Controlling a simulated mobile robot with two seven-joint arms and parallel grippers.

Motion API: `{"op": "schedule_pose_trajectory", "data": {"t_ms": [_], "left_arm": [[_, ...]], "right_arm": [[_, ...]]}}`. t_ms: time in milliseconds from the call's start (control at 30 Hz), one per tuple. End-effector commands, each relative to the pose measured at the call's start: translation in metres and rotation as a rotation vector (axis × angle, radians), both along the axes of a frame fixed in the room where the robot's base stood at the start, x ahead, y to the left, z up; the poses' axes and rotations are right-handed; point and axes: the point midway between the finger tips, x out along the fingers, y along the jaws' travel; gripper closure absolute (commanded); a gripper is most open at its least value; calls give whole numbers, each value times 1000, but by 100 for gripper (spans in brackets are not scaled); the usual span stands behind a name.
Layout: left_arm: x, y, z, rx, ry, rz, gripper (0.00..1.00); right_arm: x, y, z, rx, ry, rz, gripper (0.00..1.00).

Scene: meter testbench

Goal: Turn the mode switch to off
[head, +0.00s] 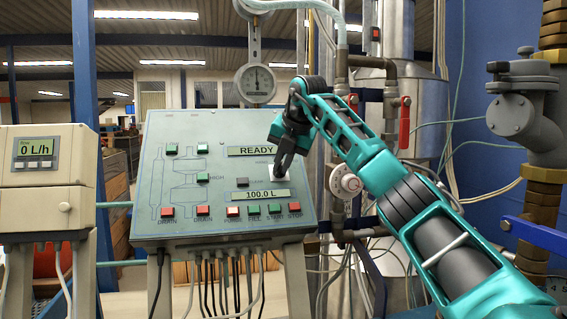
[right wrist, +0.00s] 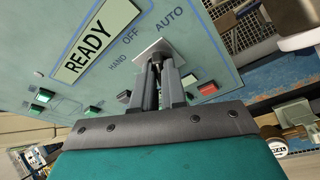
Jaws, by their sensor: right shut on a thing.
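The mode switch (right wrist: 152,48) sits on the grey control panel (head: 222,220), beside the READY display. In the right wrist view its pale base plate shows below the labels HAND, OFF and AUTO. My right gripper (right wrist: 158,68) is shut on the switch's handle, its fingers reaching down to the panel face. The fingers cover most of the handle, so I cannot tell which label it points to. In the head view my right gripper (head: 283,166) is at the panel's right side and largely hides the switch. My left gripper is not in view.
The panel has a READY display (head: 257,151), a 100.0 L display (head: 262,195) and several red and green buttons. A round gauge (head: 255,82) hangs above it. Pipes and a red-handled valve (head: 405,122) stand right. A flow meter box (head: 40,175) stands left.

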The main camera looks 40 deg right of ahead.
Motion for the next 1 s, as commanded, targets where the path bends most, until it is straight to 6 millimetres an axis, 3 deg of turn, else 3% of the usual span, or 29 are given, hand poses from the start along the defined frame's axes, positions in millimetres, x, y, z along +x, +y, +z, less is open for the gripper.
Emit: {"op": "schedule_pose_trajectory", "data": {"t_ms": [500,1000], "left_arm": [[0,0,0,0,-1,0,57],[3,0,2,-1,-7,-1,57]], "right_arm": [[2,3,0,-260,144,266,100],[3,3,0,-343,190,352,100]]}}
